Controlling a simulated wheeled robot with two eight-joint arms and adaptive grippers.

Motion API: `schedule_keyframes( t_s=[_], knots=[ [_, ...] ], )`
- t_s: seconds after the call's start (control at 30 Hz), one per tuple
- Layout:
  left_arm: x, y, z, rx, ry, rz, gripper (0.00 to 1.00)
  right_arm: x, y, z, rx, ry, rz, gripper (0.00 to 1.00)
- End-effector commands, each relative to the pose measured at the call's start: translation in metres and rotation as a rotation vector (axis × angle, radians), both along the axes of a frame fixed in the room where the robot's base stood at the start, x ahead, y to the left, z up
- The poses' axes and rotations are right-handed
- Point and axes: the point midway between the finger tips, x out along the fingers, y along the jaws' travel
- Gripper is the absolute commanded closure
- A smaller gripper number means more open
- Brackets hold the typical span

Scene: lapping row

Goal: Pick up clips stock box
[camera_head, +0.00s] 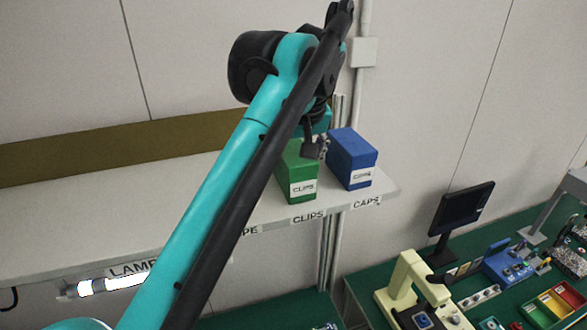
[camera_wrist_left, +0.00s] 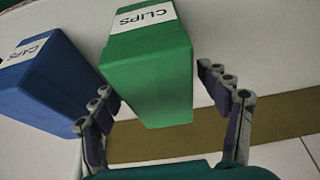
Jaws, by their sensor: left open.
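The green clips stock box (camera_head: 301,180) stands on the white shelf, with a white label reading CLIPS. It also shows in the left wrist view (camera_wrist_left: 150,75). My left gripper (camera_head: 314,146) is open at the upper right of the green box in the head view. In the wrist view its fingers (camera_wrist_left: 158,84) appear on either side of the box, with gaps; I cannot tell whether either touches it. The arm hides part of the box in the head view. My right gripper is not in view.
The shelf edge (camera_head: 268,228) carries labels including CLIPS and CAPS. A green bench with a monitor (camera_head: 461,207) is lower right.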

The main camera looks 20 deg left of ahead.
Motion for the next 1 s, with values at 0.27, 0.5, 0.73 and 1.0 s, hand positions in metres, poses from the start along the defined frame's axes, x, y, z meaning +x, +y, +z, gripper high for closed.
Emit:
schedule_keyframes(
  t_s=[0.27,0.5,0.73,1.0],
  knots=[
    [0.0002,-0.0001,-0.0004,0.000,0.000,0.000,0.24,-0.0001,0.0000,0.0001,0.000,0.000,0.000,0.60],
    [0.0001,-0.0002,-0.0037,0.000,0.000,0.000,0.24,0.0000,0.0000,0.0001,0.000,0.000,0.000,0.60],
    [0.0001,-0.0002,-0.0048,0.000,0.000,0.000,0.24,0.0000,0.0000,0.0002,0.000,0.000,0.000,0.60],
    [0.0001,-0.0002,-0.0047,0.000,0.000,0.000,0.66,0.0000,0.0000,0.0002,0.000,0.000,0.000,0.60]
  ],
)
